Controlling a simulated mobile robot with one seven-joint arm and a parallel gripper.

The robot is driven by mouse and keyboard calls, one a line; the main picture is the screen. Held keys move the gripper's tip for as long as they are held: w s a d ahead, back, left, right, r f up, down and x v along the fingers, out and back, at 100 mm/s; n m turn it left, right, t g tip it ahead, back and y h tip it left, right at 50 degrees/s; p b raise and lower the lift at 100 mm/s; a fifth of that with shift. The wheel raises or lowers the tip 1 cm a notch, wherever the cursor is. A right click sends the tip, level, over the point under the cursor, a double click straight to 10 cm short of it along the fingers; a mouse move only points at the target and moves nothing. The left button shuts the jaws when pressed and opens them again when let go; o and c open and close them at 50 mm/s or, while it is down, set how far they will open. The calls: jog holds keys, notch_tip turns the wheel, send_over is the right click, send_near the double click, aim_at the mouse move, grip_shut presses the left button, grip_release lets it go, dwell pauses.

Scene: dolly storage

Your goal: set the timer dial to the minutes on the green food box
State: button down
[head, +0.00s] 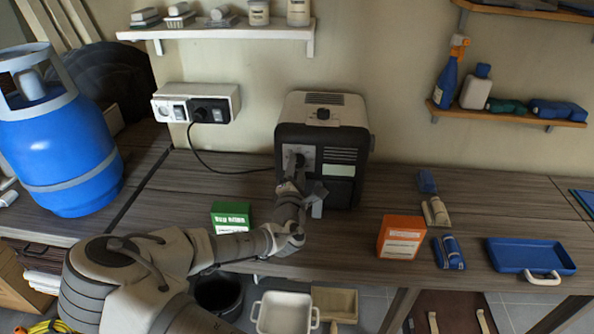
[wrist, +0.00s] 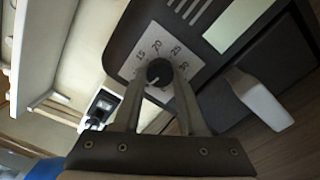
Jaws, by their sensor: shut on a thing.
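The timer dial (wrist: 159,72) is a dark round knob on a pale plate (wrist: 137,46) with printed numbers, among them 15, 20, 25 and 30. The plate is on the front of a black and cream appliance (head: 322,108). My gripper (wrist: 160,88) has a finger on each side of the knob and is shut on it; in the head view the gripper (head: 297,178) reaches the appliance front and hides most of the dial. A light mark shows on the knob's lower edge, but its exact setting is unclear.
An orange box (head: 400,237) stands right of my arm. A blue tray (head: 528,257) and small blue items lie farther right. A blue gas bottle (head: 62,150) stands at the left. A pale handle (wrist: 262,100) juts from the appliance beside my gripper. A cord runs to the wall socket (head: 208,111).

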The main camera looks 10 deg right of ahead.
jog(key=m+b, duration=0.1)
jog(key=m, duration=0.5)
jog(key=shift+a, duration=0.1)
jog(key=shift+m, duration=0.3)
dwell(0.3)
jog(key=shift+c, duration=2.3)
grip_release()
jog(key=p+v, duration=0.5)
jog(key=v, duration=1.2)
jog(key=shift+s+a, duration=0.2)
jog(key=shift+f, duration=0.1)
